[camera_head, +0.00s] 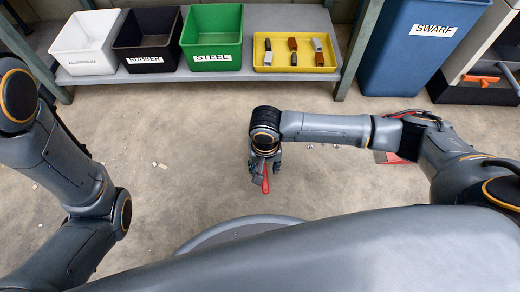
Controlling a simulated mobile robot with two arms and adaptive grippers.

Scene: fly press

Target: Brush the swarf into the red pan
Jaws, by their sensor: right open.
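My right gripper (265,172) is open and points down over the floor in the middle of the view. A red handle (265,184) shows at its fingers; I cannot tell whether it lies between them or below, and the rest of that tool is hidden. The red pan (393,158) is on the floor to the right, mostly hidden behind my right arm. Small swarf bits (310,145) lie between the gripper and the pan. Pale scraps (160,165) also lie on the floor to the left. My left arm is at the left; its gripper is out of view.
A grey shelf (290,18) at the back holds white (86,62), black (146,68) and green (211,66) bins and a yellow tray (324,67) of small blocks. A blue swarf bin (410,60) stands at the back right. The mid-left floor is mostly free.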

